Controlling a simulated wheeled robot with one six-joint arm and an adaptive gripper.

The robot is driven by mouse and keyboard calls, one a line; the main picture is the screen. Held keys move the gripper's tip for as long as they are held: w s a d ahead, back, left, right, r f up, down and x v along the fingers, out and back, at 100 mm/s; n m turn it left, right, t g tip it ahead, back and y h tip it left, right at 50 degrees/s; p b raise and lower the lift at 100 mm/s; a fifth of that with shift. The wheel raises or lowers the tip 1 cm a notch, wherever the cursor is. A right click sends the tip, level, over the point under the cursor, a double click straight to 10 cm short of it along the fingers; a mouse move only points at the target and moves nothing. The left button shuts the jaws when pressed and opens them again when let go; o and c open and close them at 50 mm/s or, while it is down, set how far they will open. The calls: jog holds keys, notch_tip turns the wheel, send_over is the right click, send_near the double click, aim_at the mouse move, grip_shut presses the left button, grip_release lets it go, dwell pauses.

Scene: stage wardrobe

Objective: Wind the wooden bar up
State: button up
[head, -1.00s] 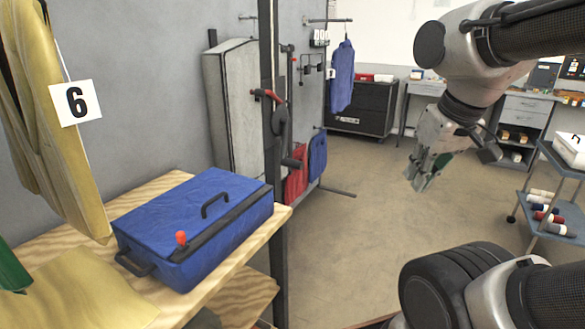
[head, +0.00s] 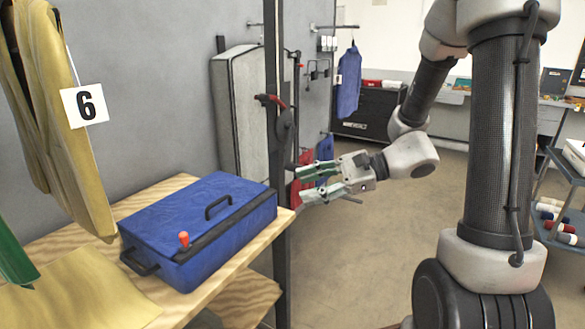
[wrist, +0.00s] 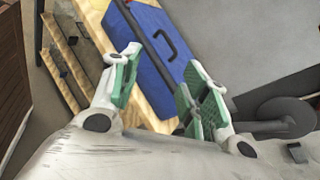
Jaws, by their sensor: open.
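A dark winch disc (head: 285,127) with a red-tipped lever (head: 268,100) is mounted on the black post (head: 272,70). Its dark crank grip is partly hidden in the head view; the wrist view shows a dark round part (wrist: 300,110) and a short cylinder (wrist: 268,128) at the right. My gripper (head: 303,184) is open and empty, level and pointing left at the post, a little below the disc. In the wrist view my gripper (wrist: 162,62) has its green-padded fingers spread, with the cylinder outside them to the right. I cannot make out the wooden bar.
A blue case (head: 200,215) with an orange-red knob (head: 184,239) lies on a wooden shelf (head: 150,193) left of the post. A trolley (head: 560,190) stands right. The floor between is open.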

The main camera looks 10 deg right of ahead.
aim_at(290, 166)
jog(key=w+d+f+m+t+h, duration=0.1)
jog(key=w+d+f+m+t, duration=0.1)
jog(key=w+d+m+t, duration=0.4)
jog(key=w+d+f+m+t, duration=0.1)
jog(key=w+f+m+t, duration=0.25)
jog(key=w, duration=0.45)
jog(key=shift+m+g, duration=0.25)
jog(key=shift+m, duration=0.2)
jog(key=x, duration=1)
jog(key=shift+r, duration=0.3)
jog(key=shift+d, duration=0.1)
grip_shut()
